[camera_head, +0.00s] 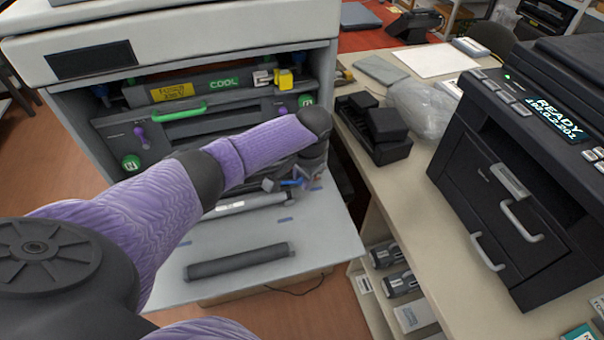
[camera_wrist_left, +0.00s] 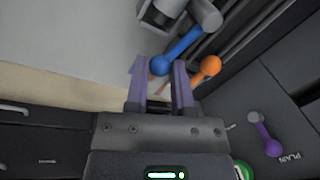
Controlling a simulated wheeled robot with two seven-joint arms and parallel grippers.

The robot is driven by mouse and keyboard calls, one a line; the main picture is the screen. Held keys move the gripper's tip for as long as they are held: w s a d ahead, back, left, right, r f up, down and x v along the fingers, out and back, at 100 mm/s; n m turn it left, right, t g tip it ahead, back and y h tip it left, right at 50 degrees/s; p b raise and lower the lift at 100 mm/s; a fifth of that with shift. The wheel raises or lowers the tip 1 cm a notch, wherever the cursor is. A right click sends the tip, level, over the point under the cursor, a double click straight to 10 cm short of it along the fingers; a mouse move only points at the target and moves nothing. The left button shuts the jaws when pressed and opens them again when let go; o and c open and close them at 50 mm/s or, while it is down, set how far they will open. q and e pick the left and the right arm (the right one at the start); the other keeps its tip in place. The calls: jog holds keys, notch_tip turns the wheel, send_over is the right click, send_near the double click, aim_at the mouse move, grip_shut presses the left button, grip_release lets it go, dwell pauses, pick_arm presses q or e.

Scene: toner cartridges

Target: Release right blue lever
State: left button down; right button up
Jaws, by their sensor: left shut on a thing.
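The right blue lever, with a round blue knob (camera_wrist_left: 162,64) and a grey pivot, shows in the left wrist view; a small blue part of it (camera_head: 290,182) shows in the head view at the right end of the open printer. My left gripper (camera_wrist_left: 158,74) has its two purple fingers on either side of the knob and is shut on it. In the head view my left gripper (camera_head: 298,180) is partly covered by my own arm. An orange-knobbed lever (camera_wrist_left: 209,67) stands just right of the fingers. My right gripper is not in view.
The printer's lowered grey door (camera_head: 320,248) bears a dark roller (camera_head: 238,262). A black printer (camera_head: 475,190) stands on the counter at right.

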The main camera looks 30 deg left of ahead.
pick_arm(q)
jog(key=shift+c, duration=2.4)
grip_release()
jog(key=shift+r, duration=0.1)
notch_tip(320, 180, up, 10)
jog(key=d+p, duration=0.1)
jog(key=p, duration=0.2)
jog(key=shift+s+d+f+p, duration=0.2)
jog(key=shift+d+p, duration=0.1)
